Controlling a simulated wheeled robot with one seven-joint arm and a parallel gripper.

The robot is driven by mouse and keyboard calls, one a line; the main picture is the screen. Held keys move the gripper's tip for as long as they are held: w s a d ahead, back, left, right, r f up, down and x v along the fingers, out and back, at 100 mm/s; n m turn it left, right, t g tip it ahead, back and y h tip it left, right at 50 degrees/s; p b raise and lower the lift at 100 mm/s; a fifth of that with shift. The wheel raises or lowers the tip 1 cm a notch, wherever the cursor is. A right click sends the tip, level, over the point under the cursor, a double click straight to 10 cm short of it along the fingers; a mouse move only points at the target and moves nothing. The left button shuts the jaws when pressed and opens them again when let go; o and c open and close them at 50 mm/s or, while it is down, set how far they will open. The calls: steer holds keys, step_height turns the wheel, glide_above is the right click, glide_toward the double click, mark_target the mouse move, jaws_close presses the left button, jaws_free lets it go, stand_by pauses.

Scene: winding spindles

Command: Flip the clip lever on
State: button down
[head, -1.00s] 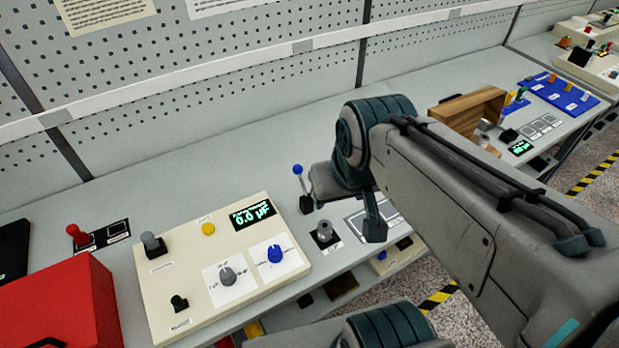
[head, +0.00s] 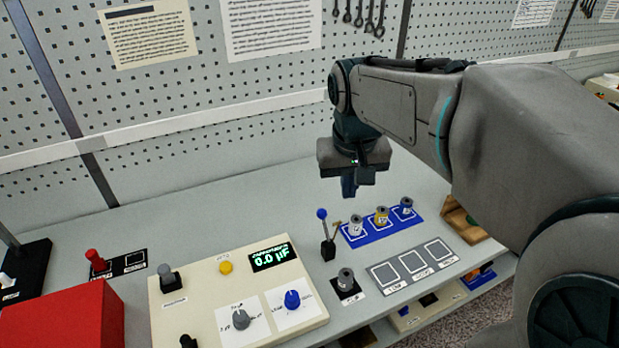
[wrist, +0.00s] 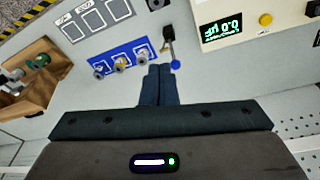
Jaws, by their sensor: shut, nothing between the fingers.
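A small lever with a blue ball knob (head: 322,214) stands on a black base on the bench, just right of the cream control box; I take it to be the clip lever. It is roughly upright, leaning slightly left, with a thin tan piece beside it. In the wrist view the blue knob (wrist: 175,64) shows just right of the fingertips. My gripper (head: 349,188) is shut and empty, pointing down above the bench behind the lever. It appears apart from the lever; the exact height gap cannot be told. The fingertips also show in the wrist view (wrist: 161,70).
The cream control box (head: 205,306) has a display, knobs and buttons. A blue tray (head: 372,236) with several spindles lies right of the lever. A grey marked mat (head: 434,277), a single grey spindle (head: 346,280) and a wooden box (head: 460,218) are close by. A pegboard stands behind.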

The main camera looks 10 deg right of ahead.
steer(key=w+a+f+g+b, duration=0.1)
steer(key=w+f, duration=0.3)
steer(key=w, duration=0.3)
steer(key=w+f+m+g+h+b, duration=0.1)
steer(key=w+f, duration=0.3)
steer(key=w, duration=0.4)
steer(key=w+a+f+g+b, duration=0.1)
steer(key=w+f+g+b, duration=0.1)
steer(key=w+f, duration=0.3)
steer(key=w, duration=0.2)
steer(key=shift+w+a+g+h, duration=0.3)
steer(key=shift+a+h, duration=0.05)
steer(key=shift+h, duration=0.05)
steer(key=s+d+f+p, duration=0.1)
steer(key=s+f+p, duration=0.1)
steer(key=s+f, duration=0.3)
steer(key=shift+a+p+x, duration=0.25)
steer(key=shift+p+x, duration=0.05)
steer(key=shift+x, duration=1)
steer(key=shift+d, duration=0.1)
steer(key=shift+s+d+m+b, duration=0.15)
steer(key=shift+m+b, duration=0.15)
steer(key=shift+b, duration=0.15)
